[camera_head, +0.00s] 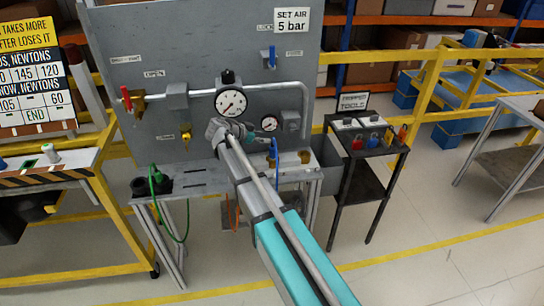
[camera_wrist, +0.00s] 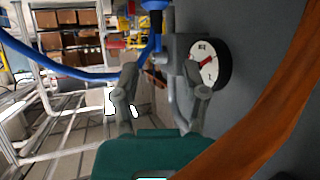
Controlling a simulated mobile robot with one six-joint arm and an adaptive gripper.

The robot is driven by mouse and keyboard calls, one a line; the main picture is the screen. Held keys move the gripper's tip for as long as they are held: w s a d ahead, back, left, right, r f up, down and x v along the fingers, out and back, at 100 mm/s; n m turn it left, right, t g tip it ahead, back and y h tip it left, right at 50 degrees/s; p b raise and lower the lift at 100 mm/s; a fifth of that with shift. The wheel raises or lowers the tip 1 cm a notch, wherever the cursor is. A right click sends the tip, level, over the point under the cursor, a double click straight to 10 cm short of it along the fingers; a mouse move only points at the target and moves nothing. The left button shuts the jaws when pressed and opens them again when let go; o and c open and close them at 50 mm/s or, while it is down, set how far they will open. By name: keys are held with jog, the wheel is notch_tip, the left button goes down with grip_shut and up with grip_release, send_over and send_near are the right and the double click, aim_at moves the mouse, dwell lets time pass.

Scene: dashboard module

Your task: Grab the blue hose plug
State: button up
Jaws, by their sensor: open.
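In the wrist view the blue hose plug (camera_wrist: 154,5) shows at the top edge, partly cut off by the picture. The blue hose (camera_wrist: 80,73) curves from below it to the left. In the head view a short piece of blue hose (camera_head: 274,150) hangs just right of my gripper (camera_head: 238,131), under the small gauge. My gripper (camera_wrist: 160,98) is open in the wrist view, with a finger on each side and nothing visibly held between them. The plug lies beyond the fingertips, apart from them. In the head view the plug itself is too small to tell.
A thick orange hose (camera_wrist: 265,115) crosses the wrist view close by on the right. A gauge (camera_wrist: 208,64) sits beyond the right finger. The grey panel (camera_head: 190,60) stands behind the bench. A green hose (camera_head: 160,205) hangs at left; a tool stand (camera_head: 362,150) is at right.

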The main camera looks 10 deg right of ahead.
aim_at(273, 138)
jog(key=shift+d, duration=0.1)
jog(key=shift+b+x, duration=1.2)
jog(key=shift+x, duration=0.8)
jog(key=shift+d+f, duration=0.4)
jog(key=shift+d, duration=0.05)
grip_shut()
